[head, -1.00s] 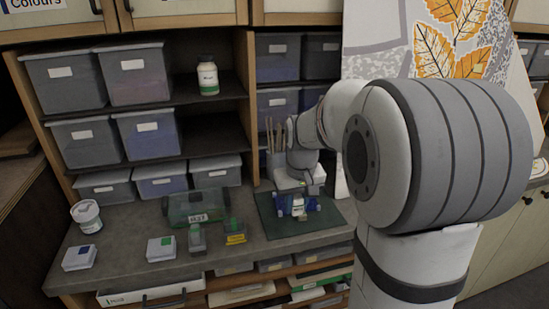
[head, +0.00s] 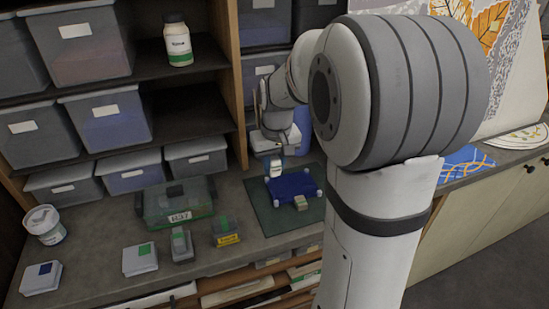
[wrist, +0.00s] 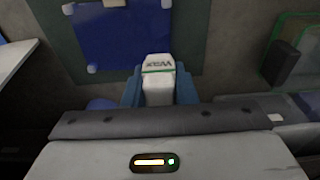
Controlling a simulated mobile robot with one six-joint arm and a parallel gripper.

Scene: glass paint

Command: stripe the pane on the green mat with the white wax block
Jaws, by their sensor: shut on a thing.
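The blue pane (head: 289,186) lies on the green mat (head: 262,217), with pale round pieces at its corners. In the wrist view the pane (wrist: 118,40) is at upper left and the mat (wrist: 190,45) reaches beyond it. My gripper (wrist: 158,78) is shut on the white wax block (wrist: 157,64), which has a green line and the lettering WAX. In the head view my gripper (head: 274,171) is at the pane's far left edge. I cannot tell whether the block touches the pane. No white stripe shows on the visible pane.
A small beige block (head: 301,203) is at the pane's near edge. Left of the mat stand a yellow-labelled block (head: 228,238), a grey block (head: 181,246), a clear green case (head: 178,205) and a white box (head: 140,259). Shelves with bins rise behind.

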